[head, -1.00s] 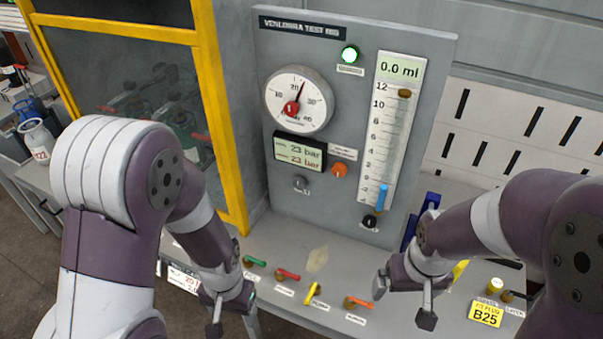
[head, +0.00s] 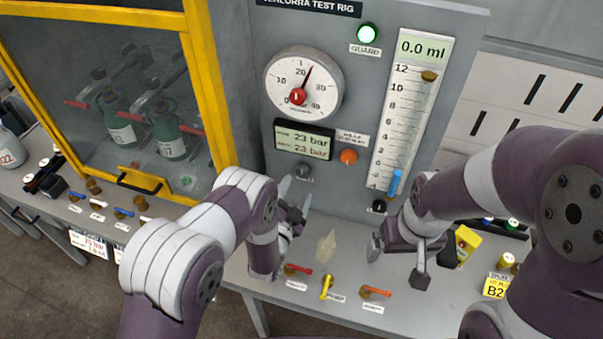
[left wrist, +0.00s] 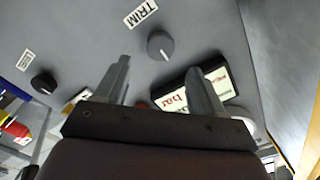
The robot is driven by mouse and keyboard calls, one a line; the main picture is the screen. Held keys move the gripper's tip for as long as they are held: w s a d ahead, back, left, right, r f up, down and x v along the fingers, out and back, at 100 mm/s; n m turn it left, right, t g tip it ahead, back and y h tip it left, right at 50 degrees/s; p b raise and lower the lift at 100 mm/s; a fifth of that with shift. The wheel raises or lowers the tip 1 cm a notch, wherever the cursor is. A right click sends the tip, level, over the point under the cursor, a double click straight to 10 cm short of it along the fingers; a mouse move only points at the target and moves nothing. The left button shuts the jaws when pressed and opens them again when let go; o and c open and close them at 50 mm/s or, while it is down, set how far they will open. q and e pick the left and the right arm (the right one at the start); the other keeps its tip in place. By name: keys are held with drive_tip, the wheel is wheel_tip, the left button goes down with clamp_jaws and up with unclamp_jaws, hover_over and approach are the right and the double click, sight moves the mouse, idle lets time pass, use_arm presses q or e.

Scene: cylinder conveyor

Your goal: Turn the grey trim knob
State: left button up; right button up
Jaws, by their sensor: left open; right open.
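The grey trim knob (head: 304,171) sits on the rig panel below the pressure display, partly behind my left gripper's tip in the head view. In the left wrist view the round knob (left wrist: 160,46) with a white pointer mark shows clearly beside its TRIM label (left wrist: 141,12). My left gripper (head: 296,196) is open and empty, just below and in front of the knob. In the left wrist view the knob appears beyond the gap between the fingertips (left wrist: 158,68), apart from both. My right gripper (head: 398,264) is open and empty above the bench, right of the knob.
The display (head: 304,140) reads 23 bar on both lines. An orange knob (head: 348,156) and a black knob (head: 378,206) are nearby on the panel. Small coloured valves, one red-handled (head: 299,269), stand on the bench below. A yellow-framed guard (head: 215,90) is at left.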

sight(303, 174)
use_arm(q)
drive_tip(key=x, duration=0.5)
drive_tip(key=shift+w+d+p, duration=0.15)
drive_tip(key=shift+w+p, duration=0.15)
drive_tip(key=shift+p, duration=0.05)
drive_tip(key=c, duration=1.1)
drive_tip(key=shift+o, duration=0.2)
drive_tip(key=shift+f, duration=0.1)
